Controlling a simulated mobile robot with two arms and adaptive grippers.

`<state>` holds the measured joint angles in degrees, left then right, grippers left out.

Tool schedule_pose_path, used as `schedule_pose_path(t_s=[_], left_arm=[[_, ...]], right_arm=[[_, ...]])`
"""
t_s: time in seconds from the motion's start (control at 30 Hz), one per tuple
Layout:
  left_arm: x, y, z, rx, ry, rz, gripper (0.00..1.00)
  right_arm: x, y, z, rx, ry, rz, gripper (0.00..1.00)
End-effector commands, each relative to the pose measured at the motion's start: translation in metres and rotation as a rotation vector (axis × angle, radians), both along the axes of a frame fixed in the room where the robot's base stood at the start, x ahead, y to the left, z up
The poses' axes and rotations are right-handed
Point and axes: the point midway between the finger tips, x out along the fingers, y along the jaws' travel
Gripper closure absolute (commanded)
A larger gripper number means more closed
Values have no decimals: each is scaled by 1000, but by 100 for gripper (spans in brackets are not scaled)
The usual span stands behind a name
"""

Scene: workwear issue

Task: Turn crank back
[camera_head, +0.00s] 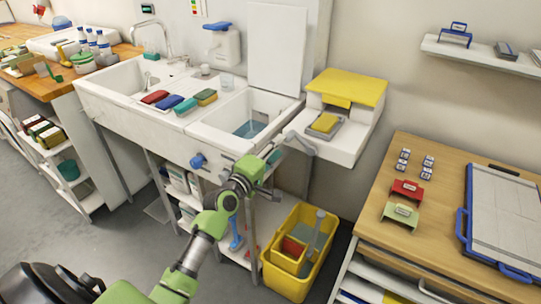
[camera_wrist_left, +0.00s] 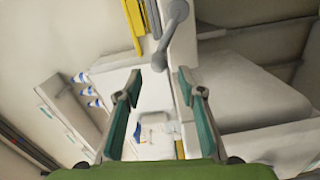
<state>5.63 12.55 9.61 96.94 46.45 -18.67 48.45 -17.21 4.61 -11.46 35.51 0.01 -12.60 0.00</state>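The grey crank (camera_head: 302,144) sits on the front left side of a white machine with a yellow lid (camera_head: 347,86), to the right of the sink. In the left wrist view the crank (camera_wrist_left: 173,32) shows at the top, just beyond the fingertips, with one end between their lines. My left gripper (camera_head: 277,157) is just left of and in front of the crank. In the left wrist view my left gripper (camera_wrist_left: 159,82) has its two teal-padded fingers apart with nothing held between them. Contact with the crank is not visible. My right gripper is not in view.
A white double sink (camera_head: 130,98) stands left of the machine, with a blue knob (camera_head: 198,160) on its front. A yellow bucket (camera_head: 288,278) stands on the floor below. A wooden table (camera_head: 375,228) with a blue-framed board (camera_head: 500,215) is at right.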

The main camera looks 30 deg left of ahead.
Motion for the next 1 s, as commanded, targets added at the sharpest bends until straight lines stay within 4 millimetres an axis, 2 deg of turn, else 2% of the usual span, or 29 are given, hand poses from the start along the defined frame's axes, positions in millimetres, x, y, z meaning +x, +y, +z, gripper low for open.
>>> schedule_pose_path(t_s=[0.1,0.3,0.87,0.93,1.0], left_arm=[[-20,0,0,-1,1,0,64],[-37,0,0,-1,1,-2,64],[-38,1,0,-1,1,-1,64],[-38,0,-6,7,12,0,64],[-39,0,-25,30,43,1,64]], right_arm=[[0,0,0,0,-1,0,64],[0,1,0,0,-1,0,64],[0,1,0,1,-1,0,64],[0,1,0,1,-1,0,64],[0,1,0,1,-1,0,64]])
